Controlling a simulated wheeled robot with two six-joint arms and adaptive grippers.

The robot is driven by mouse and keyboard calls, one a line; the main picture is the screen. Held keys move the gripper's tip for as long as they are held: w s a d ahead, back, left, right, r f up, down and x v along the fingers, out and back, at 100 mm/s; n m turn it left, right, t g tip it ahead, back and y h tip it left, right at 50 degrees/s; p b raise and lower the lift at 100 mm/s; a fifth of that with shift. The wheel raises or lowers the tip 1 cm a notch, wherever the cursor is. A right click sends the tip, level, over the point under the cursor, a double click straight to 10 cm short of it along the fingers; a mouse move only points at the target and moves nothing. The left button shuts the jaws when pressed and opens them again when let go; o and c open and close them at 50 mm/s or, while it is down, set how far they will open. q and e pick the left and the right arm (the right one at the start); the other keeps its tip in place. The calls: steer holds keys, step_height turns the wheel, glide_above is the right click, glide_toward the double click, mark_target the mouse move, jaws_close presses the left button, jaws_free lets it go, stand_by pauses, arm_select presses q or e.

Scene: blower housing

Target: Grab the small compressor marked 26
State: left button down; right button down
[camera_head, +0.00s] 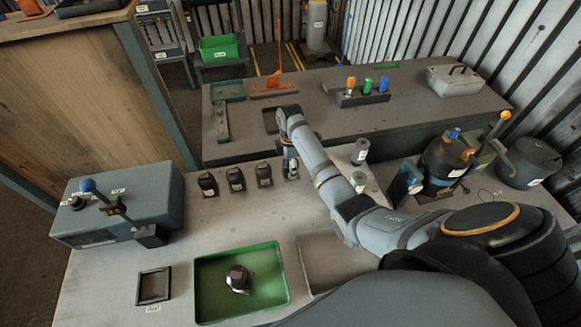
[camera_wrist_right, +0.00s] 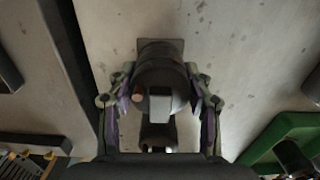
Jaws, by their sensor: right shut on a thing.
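Three small dark compressors with pale labels stand in a row on the near bench: the left one (camera_head: 207,184), the middle one (camera_head: 236,179) and the right one (camera_head: 264,175). Their label numbers are too small to read. My right gripper (camera_head: 290,168) is at the right end of this row, pointing down. In the right wrist view, its two fingers are shut around the sides of a dark rounded small compressor (camera_wrist_right: 160,78) with a grey block on it. In the head view the arm hides most of this compressor, and its number cannot be read. My left gripper is in neither view.
A green tray (camera_head: 205,298) holding a metal nut-like part (camera_head: 238,279) lies at the front. A grey box with a blue-knobbed lever (camera_head: 150,195) stands left. Two grey cylinders (camera_head: 360,150) stand right of the gripper. A second bench (camera_head: 300,95) lies behind.

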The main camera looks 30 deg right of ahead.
steer(key=shift+w+r, duration=0.1)
steer(key=shift+r, duration=0.45)
steer(key=s+a+r+p, duration=0.2)
steer(key=s+r+p, duration=0.6)
steer(key=s+r, duration=0.3)
steer(key=s, duration=0.3)
steer(key=shift+a+r, duration=0.35)
steer(key=shift+a, duration=0.05)
